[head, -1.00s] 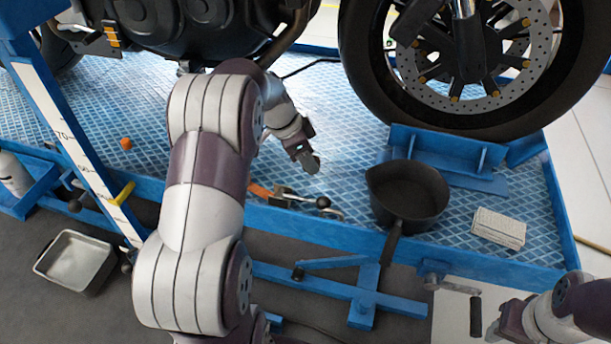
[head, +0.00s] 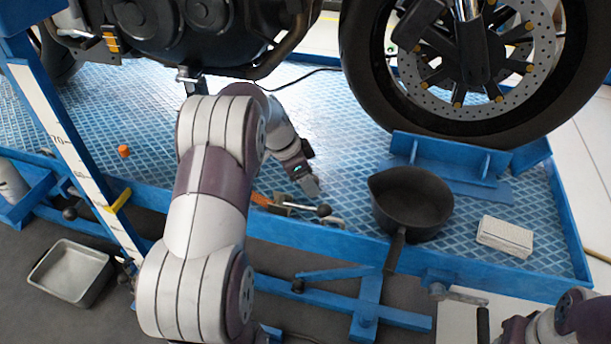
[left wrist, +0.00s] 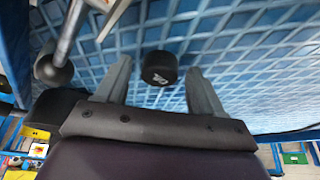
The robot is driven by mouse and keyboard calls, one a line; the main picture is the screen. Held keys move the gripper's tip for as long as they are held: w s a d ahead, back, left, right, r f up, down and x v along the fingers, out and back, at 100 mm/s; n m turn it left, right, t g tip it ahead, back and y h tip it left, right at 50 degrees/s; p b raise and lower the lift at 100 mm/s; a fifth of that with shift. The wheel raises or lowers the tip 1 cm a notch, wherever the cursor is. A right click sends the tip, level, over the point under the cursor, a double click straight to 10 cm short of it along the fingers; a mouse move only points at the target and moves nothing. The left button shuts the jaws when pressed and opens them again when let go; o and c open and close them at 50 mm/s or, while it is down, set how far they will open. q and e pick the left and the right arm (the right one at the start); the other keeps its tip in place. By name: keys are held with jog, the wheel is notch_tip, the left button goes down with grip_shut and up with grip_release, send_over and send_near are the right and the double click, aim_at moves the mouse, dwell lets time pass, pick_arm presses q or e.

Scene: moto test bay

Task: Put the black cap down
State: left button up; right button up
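The black cap (left wrist: 160,68) is a short dark cylinder with a white mark, seen in the left wrist view over the blue diamond-patterned platform. It lies between the two grey fingers of my left gripper (left wrist: 161,88), with a visible gap on each side. The left gripper is open. In the head view, my left gripper (head: 309,186) is low over the platform, left of the black pan, and the cap cannot be made out there. My right arm (head: 565,322) shows at the bottom right corner; its gripper is out of the picture.
A black pan (head: 411,203) and a pale block (head: 505,236) are to the right on the platform (head: 345,150). A metal lever clamp (head: 300,208) is close to my left gripper. The motorcycle wheel (head: 365,75) is behind. An orange piece (head: 123,152) lies at left.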

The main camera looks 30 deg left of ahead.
pick_arm(q)
jog(key=shift+r, duration=0.1)
jog(key=p+v, duration=0.6)
jog(key=v, duration=0.6)
jog(key=s+d+f+n+g+y, duration=0.1)
jog(key=s+d+n, duration=0.3)
jog(key=s+d, duration=0.4)
jog(key=s+d+f+n+g+y, duration=0.1)
jog(key=s+d+f+n+y, duration=0.1)
jog(key=s+d, duration=0.5)
jog(key=shift+s+d+f+n, duration=0.4)
jog(key=shift+f+n, duration=0.45)
jog(key=shift+n, duration=0.35)
notch_tip(320, 180, up, 36)
jog(key=p, duration=3.5)
jog(key=shift+f+p, duration=0.25)
jog(key=shift+p, duration=0.1)
